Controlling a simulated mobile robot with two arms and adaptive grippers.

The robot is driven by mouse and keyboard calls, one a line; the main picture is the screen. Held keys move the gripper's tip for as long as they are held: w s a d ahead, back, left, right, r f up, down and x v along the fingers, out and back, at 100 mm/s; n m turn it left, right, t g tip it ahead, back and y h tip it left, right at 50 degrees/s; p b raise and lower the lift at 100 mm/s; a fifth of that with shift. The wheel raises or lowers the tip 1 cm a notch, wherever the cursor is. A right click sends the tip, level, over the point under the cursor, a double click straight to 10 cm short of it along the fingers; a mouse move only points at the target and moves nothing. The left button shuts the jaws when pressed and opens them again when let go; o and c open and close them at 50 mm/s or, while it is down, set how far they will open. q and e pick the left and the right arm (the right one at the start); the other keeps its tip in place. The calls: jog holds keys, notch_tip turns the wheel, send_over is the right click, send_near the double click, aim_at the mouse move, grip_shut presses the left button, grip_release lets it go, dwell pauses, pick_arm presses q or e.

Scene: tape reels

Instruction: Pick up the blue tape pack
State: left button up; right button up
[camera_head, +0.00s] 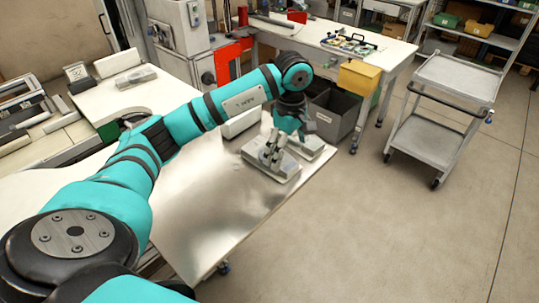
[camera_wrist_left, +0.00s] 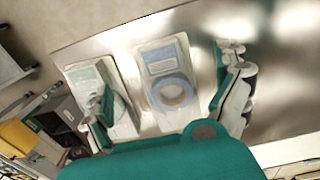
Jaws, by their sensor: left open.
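The blue tape pack is a clear flat pack with a blue label and a blue ring-shaped reel; it shows in the middle of the left wrist view (camera_wrist_left: 160,68) and lies on the metal-topped table. In the head view the pack (camera_head: 283,176) lies under my left gripper (camera_head: 271,154). My left gripper is open and empty, with one finger to each side of the blue pack in the left wrist view. Another pack with a green label (camera_wrist_left: 86,75) lies to its left there, partly hidden by a finger. My right gripper is not in view.
The shiny table top (camera_head: 215,205) is bare towards the front. A whitish block (camera_head: 240,122) lies behind my forearm. A grey cart (camera_head: 430,130) stands right on open floor.

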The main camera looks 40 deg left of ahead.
aim_at(286, 164)
pick_arm(q)
jog(key=f+p, duration=0.2)
jog(key=f, duration=0.1)
jog(key=shift+s+a, duration=0.1)
jog(key=shift+s, duration=0.1)
notch_tip(286, 164, down, 2)
jog(key=shift+f, duration=0.2)
jog(key=shift+c, duration=0.7)
jog(key=c, duration=1.4)
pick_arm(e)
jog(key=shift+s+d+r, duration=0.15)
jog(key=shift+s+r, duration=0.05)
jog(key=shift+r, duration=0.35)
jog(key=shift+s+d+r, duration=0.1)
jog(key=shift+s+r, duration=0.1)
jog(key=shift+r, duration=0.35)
